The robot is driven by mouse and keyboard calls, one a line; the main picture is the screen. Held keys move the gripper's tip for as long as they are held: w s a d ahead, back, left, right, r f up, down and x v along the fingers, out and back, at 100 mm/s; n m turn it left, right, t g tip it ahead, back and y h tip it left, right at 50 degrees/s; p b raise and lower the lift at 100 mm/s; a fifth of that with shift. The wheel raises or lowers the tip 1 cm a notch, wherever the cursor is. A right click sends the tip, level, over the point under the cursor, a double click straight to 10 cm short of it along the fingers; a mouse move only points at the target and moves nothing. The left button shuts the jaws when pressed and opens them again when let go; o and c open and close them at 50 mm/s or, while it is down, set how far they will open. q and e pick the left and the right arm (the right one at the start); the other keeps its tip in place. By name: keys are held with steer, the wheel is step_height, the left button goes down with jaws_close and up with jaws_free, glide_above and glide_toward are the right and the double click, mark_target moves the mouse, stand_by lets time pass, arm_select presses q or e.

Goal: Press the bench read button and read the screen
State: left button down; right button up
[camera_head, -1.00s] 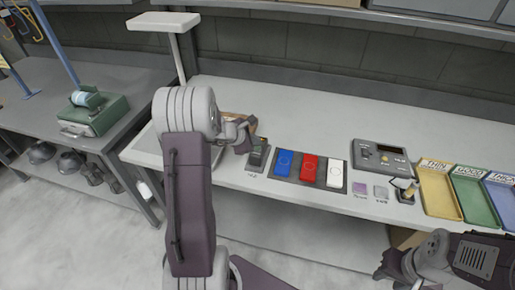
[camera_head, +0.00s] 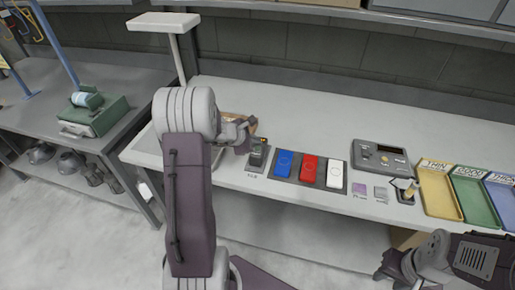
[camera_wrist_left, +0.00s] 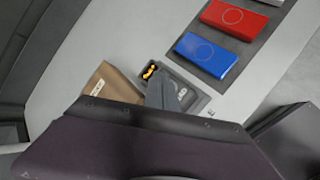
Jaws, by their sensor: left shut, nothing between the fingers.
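A small grey bench reader (camera_head: 256,160) stands at the bench's front edge, left of the colored blocks. In the left wrist view the reader (camera_wrist_left: 195,101) shows a small dark screen (camera_wrist_left: 151,72) with lit orange characters, partly covered and too small to read for sure. My left gripper (camera_head: 247,146) is shut and empty, its tip (camera_wrist_left: 163,88) over the reader's face, between the screen and a pale marking. Whether it touches is unclear; any button under it is hidden. My right gripper (camera_head: 384,270) is low at the right, its fingers unclear.
Blue (camera_head: 284,163), red (camera_head: 309,168) and white (camera_head: 334,173) blocks lie on a dark mat right of the reader. A grey console (camera_head: 380,157) and yellow, green and blue trays (camera_head: 440,192) stand further right. A brown object (camera_wrist_left: 106,85) sits beside the reader.

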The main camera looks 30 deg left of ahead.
mark_target(256, 149)
stand_by(0.5)
arm_select(q)
steer(key=shift+f+b, duration=0.4)
steer(key=shift+b, duration=0.2)
steer(key=shift+f+b, duration=0.45)
steer(key=shift+b, duration=0.05)
stand_by(0.4)
steer(key=shift+r, duration=0.1)
steer(key=shift+r+p, duration=0.6)
steer(key=shift+r, duration=0.15)
step_height(256, 149, up, 5)
steer(key=p, duration=0.4)
steer(key=shift+r, duration=0.1)
stand_by(0.6)
